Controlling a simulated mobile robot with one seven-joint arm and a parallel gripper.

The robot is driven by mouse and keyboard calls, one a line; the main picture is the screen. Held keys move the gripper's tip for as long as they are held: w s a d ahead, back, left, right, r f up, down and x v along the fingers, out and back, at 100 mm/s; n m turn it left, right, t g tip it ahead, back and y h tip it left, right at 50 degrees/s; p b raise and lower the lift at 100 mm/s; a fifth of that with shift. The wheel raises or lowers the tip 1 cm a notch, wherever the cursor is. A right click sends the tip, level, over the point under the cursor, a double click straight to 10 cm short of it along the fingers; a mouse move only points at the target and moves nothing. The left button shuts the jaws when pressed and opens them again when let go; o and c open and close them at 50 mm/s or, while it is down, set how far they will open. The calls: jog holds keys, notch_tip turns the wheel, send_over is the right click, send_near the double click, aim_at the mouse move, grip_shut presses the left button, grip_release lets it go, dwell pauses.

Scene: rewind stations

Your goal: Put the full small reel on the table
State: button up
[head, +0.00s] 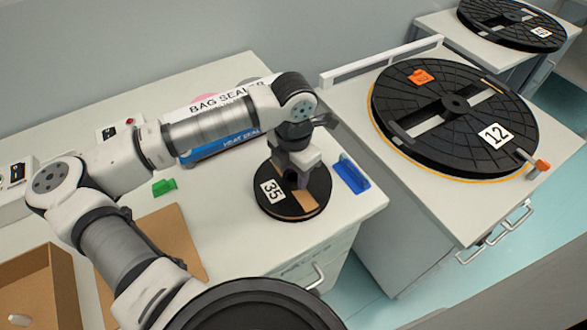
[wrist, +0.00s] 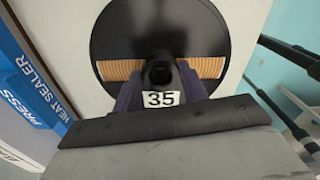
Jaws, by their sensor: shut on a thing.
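The small reel (head: 284,207), black and labelled 35, is at the right front part of the pale table (head: 345,206). It lies flat, on the table top or very close above it. Tan wound material shows in its two slots in the wrist view, where the reel (wrist: 200,35) fills the upper middle. My gripper (head: 301,180) points down at the reel's centre. In the wrist view my gripper (wrist: 160,88) is shut on the reel's hub, between two dark fingers. The grip point itself is partly hidden.
A bag sealer (head: 215,105) stands behind and left of the reel. A blue object (head: 351,174) lies right of it, near the table edge. A green piece (head: 164,187) and a brown board (head: 172,235) lie left. A large reel 12 (head: 455,135) covers the right cabinet.

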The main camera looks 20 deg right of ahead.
jog(key=shift+f+b, duration=0.15)
jog(key=shift+b, duration=0.15)
jog(key=o, duration=1.4)
jog(key=shift+c, duration=0.2)
jog(key=shift+r+p, duration=0.3)
jog(key=shift+p, duration=0.1)
jog(key=shift+r, duration=0.35)
notch_tip(320, 180, up, 11)
jog(key=b, duration=0.2)
